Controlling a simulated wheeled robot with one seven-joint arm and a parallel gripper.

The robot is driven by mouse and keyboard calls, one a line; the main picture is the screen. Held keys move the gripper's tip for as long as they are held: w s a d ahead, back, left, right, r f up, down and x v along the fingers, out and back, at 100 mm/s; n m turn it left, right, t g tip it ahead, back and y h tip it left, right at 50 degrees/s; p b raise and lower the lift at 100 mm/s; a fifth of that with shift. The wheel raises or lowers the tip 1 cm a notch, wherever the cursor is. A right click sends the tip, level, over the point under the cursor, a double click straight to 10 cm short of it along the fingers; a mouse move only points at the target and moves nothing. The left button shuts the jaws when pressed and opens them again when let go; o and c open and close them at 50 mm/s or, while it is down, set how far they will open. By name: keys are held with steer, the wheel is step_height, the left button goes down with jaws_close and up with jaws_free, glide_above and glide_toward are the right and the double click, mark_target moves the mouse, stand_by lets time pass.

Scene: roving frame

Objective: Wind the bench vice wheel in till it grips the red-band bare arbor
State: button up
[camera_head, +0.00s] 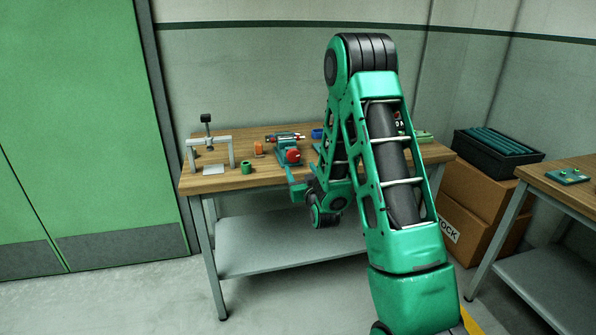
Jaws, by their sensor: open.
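The bench vice (284,145), a teal body, stands on the wooden workbench near its middle. Its red wheel (293,156) faces the front edge. A small pale bar with red on it, seemingly the red-band arbor (286,136), lies across the top of the vice; whether the jaws touch it is too small to tell. My arm reaches over and folds down in front of the bench. My gripper (293,174) is small and partly merged with my wrist; it is open, just in front of and below the wheel. I cannot tell whether it touches the wheel.
A small press frame (209,150), a green cup (246,168) and an orange block (258,149) stand left of the vice. Cardboard boxes (482,195) with a black crate (497,148) and a second table (575,190) stand right.

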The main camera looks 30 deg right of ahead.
mark_target(294, 157)
stand_by(0.4)
steer(key=shift+w+r, duration=0.1)
steer(key=shift+r, duration=0.05)
stand_by(0.7)
steer(key=shift+x, duration=5.1)
steer(key=shift+d, duration=0.1)
